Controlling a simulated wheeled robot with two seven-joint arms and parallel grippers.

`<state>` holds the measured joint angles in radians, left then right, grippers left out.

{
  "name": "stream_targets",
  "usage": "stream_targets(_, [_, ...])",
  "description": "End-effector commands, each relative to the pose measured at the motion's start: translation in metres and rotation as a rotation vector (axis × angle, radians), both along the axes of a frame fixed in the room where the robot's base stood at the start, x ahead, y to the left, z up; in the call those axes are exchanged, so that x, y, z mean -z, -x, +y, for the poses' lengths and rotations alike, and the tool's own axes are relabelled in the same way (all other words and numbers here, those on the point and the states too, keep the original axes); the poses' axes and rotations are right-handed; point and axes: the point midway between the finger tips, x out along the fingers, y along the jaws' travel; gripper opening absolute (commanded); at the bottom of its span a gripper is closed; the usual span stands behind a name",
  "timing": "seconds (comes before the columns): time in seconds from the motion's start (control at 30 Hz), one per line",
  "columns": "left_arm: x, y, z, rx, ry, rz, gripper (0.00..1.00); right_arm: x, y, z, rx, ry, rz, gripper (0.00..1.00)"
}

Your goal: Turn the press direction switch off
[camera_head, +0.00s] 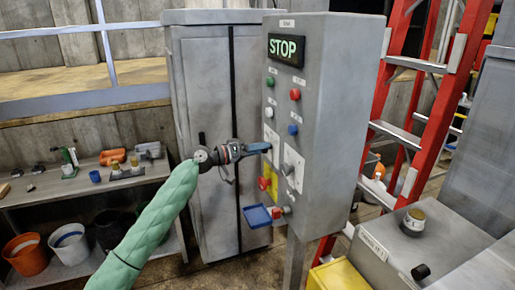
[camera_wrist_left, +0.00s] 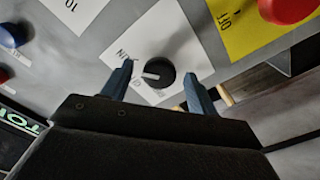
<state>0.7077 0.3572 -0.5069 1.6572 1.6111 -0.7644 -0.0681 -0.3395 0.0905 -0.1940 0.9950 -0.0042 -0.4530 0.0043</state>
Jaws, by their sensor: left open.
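The press direction switch is a black round knob (camera_wrist_left: 160,73) with a white pointer on a white label plate (camera_wrist_left: 195,55). In the left wrist view the pointer points to the left, near small lettering that is partly hidden. My left gripper (camera_wrist_left: 160,72) is open, with its blue fingers on either side of the knob. I cannot tell whether they touch it. In the head view my left gripper (camera_head: 262,148) reaches the front of the grey control box (camera_head: 340,110) and hides the knob there. My right gripper is in neither view.
A yellow plate with a red button (camera_wrist_left: 290,8) is beside the knob plate. Blue (camera_head: 293,130) and red (camera_head: 295,94) buttons and a STOP display (camera_head: 286,49) are higher on the box. A second knob (camera_head: 288,169) and a blue tray (camera_head: 257,216) are lower. A red ladder (camera_head: 440,95) stands behind.

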Motion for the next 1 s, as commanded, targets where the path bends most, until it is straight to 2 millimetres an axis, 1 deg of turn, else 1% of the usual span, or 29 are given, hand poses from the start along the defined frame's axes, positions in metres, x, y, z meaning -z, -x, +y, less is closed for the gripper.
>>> stream_targets(0.17, [0.0003,-0.0001,0.0,0.0,0.0,0.0,0.59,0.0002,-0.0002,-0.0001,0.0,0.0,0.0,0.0])
stream_targets(0.2, [0.0003,-0.0002,0.0001,0.0,0.0,0.0,0.57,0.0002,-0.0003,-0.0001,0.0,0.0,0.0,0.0])
stream_targets(0.27, [0.0002,-0.0001,0.0,0.0,0.0,0.0,0.45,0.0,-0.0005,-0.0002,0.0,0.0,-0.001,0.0])
stream_targets(0.3, [0.0002,0.0,0.0001,0.0,0.0,0.0,0.37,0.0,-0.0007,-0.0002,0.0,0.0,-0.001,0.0])
stream_targets(0.37, [0.0002,0.0,0.0001,0.0,0.0,0.0,0.26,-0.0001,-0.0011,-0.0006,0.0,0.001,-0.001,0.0])
stream_targets(0.4, [0.0003,-0.0001,0.0002,0.0,0.0,0.0,0.18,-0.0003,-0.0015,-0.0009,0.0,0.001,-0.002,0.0])
stream_targets(0.43, [0.0003,-0.0001,0.0002,0.0,0.0,0.0,0.15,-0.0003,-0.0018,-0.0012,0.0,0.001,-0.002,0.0])
stream_targets(0.73, [0.0008,-0.0002,0.0002,0.0,0.011,0.028,0.15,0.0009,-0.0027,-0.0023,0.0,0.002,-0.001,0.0])
stream_targets(0.87, [0.0013,-0.0001,0.0001,0.0,0.033,0.079,0.15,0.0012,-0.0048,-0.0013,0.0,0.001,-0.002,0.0])
stream_targets(1.0, [0.0014,0.0003,-0.0002,0.001,0.069,0.168,0.15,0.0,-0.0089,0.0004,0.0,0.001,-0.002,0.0])
